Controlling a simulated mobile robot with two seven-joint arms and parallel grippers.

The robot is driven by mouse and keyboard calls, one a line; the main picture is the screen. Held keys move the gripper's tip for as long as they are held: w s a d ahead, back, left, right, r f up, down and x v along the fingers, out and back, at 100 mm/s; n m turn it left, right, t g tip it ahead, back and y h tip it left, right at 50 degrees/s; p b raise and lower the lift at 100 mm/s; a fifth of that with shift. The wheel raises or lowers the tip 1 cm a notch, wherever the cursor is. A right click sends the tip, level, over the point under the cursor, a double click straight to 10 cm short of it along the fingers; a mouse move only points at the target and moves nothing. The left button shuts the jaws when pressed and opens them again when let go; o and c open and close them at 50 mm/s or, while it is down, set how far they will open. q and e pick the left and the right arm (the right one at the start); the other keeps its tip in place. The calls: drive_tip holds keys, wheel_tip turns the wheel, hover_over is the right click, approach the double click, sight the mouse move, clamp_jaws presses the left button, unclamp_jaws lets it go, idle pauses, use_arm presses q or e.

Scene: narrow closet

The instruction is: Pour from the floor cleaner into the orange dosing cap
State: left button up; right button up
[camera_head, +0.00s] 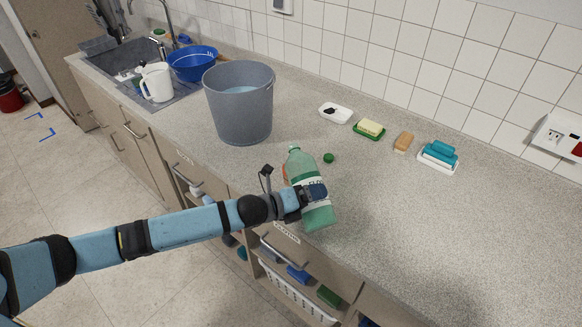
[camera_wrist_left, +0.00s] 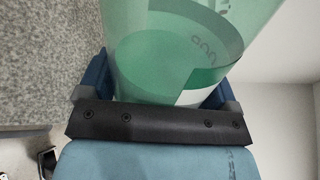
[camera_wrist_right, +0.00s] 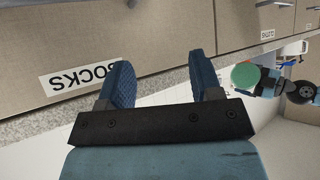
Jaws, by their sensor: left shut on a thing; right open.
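The floor cleaner is a green see-through bottle (camera_head: 318,214) with a dark and white label, near the counter's front edge in the head view. My left gripper (camera_head: 312,193) is shut around its middle. The bottle leans, its uncapped-looking neck towards the back left, and its green wall fills the left wrist view (camera_wrist_left: 190,50). A thin orange edge (camera_head: 285,173) shows just left of the bottle, probably the dosing cap; most of it is hidden. A small green cap (camera_head: 328,158) lies behind the bottle. My right gripper (camera_wrist_right: 160,85) is open and empty, facing drawer fronts.
A grey bucket (camera_head: 238,115) stands left of the bottle. A white jug (camera_head: 157,82) and blue bowl (camera_head: 193,63) are by the sink. Soap and sponge dishes (camera_head: 437,158) line the back. The counter to the right (camera_head: 440,230) is clear.

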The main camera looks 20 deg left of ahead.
use_arm(q)
drive_tip(key=shift+s+d+r, duration=0.1)
drive_tip(key=shift+s+d, duration=0.05)
drive_tip(key=shift+d, duration=0.1)
use_arm(e)
drive_tip(key=shift+d, duration=0.1)
drive_tip(key=shift+w, duration=0.15)
use_arm(q)
drive_tip(key=shift+a, duration=0.15)
use_arm(e)
drive_tip(key=shift+a+r, duration=0.1)
drive_tip(key=shift+a, duration=0.1)
use_arm(q)
drive_tip(key=shift+d, duration=0.2)
use_arm(e)
drive_tip(key=shift+w, duration=0.1)
drive_tip(key=shift+w, duration=0.1)
use_arm(q)
drive_tip(key=shift+a+n, duration=0.15)
drive_tip(key=shift+n, duration=0.15)
use_arm(e)
drive_tip(key=shift+a, duration=0.25)
use_arm(q)
drive_tip(key=shift+s+d+f, duration=0.1)
drive_tip(key=shift+d+f, duration=0.1)
use_arm(e)
drive_tip(key=shift+w, duration=0.15)
